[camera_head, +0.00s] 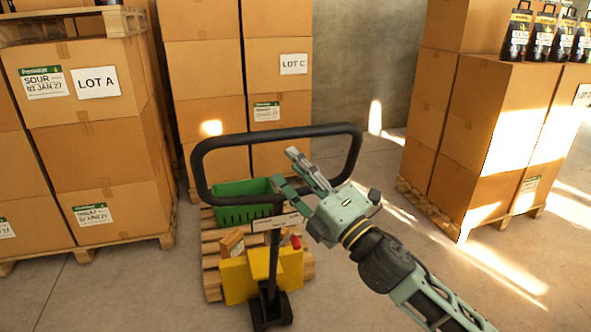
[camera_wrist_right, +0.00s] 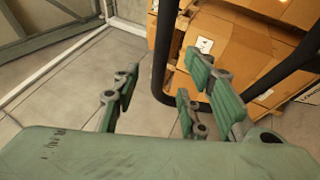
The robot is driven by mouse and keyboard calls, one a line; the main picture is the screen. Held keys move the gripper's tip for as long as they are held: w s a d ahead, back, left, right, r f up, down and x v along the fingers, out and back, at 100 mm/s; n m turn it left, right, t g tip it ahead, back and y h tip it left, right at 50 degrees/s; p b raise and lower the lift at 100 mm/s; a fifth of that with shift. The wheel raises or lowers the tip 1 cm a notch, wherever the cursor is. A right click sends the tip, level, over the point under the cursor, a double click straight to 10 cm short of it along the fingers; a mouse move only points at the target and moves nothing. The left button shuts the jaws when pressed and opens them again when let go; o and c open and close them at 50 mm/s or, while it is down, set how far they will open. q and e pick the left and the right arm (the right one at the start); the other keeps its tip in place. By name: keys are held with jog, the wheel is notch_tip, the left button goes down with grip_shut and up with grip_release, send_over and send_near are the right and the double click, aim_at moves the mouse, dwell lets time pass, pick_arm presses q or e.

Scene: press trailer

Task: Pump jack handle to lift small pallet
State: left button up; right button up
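The jack handle (camera_head: 203,149) is a black loop on an upright shaft, standing above the yellow jack body (camera_head: 238,279) in the head view. The small wooden pallet (camera_head: 212,262) is on the floor behind and around the jack body. My right gripper (camera_head: 287,168) overlaps the right part of the loop in the head view. Its fingers are spread in the right wrist view (camera_wrist_right: 158,88), with no object clearly gripped. There the black handle tube (camera_wrist_right: 164,62) passes beyond the gap and curves behind the right fingers; contact cannot be told. My left gripper is not in view.
A green crate (camera_head: 235,213) and a small carton (camera_head: 231,243) sit on the small pallet. Tall carton stacks stand at left (camera_head: 100,150), behind (camera_head: 205,75) and at right (camera_head: 492,120). Concrete floor (camera_head: 120,295) is open at the front left.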

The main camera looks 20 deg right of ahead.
jog(key=v, duration=1.2)
dwell(0.4)
